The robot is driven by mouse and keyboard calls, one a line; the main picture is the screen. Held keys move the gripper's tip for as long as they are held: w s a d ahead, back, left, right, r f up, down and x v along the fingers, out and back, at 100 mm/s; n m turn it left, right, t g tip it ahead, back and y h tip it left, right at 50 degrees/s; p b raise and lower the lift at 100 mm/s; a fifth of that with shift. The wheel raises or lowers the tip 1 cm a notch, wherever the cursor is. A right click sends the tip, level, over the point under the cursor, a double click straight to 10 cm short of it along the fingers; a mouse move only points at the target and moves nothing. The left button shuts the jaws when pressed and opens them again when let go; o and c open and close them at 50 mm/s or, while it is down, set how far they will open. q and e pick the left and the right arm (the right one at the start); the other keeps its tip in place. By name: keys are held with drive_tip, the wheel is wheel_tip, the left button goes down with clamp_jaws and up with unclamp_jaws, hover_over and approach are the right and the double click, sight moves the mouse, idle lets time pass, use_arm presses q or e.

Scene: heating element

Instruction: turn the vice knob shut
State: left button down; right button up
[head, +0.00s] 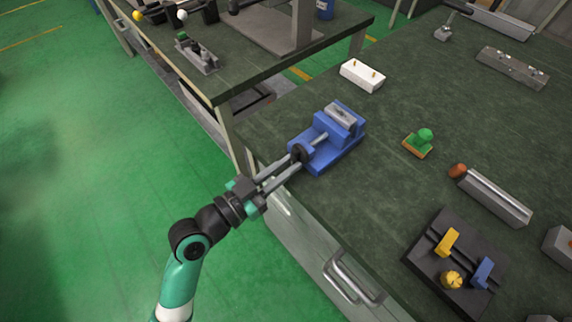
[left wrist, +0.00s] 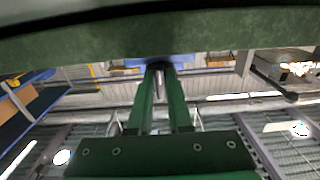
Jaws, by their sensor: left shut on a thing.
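The blue vice (head: 328,157) sits at the near left edge of the dark green workbench, with grey jaw plates at its top. Its dark round knob (head: 299,152) faces my left arm, at the end of a metal screw. My left gripper (head: 296,158) has reached the knob from the lower left and is shut on it. In the left wrist view, the two fingers (left wrist: 160,70) point up toward the blue vice (left wrist: 178,60), close together at their tips. The knob is mostly hidden there. My right gripper is in neither view.
A white block with brass pins (head: 362,75) lies behind the vice. A green-handled stamp-like piece (head: 420,142) and a metal bar with a copper end (head: 495,198) are to the right. A black fixture (head: 428,266) is at the front right. A drawer handle (head: 350,280) protrudes below the bench edge.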

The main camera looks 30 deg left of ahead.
use_arm(q)
drive_tip(key=c, duration=0.8)
unclamp_jaws()
drive_tip(key=shift+c, duration=0.2)
drive_tip(key=shift+s+a, duration=0.2)
drive_tip(key=shift+s, duration=0.15)
drive_tip(key=p+v, duration=0.1)
drive_tip(key=v, duration=1)
drive_tip(key=shift+p, duration=0.3)
drive_tip(key=shift+d, duration=0.15)
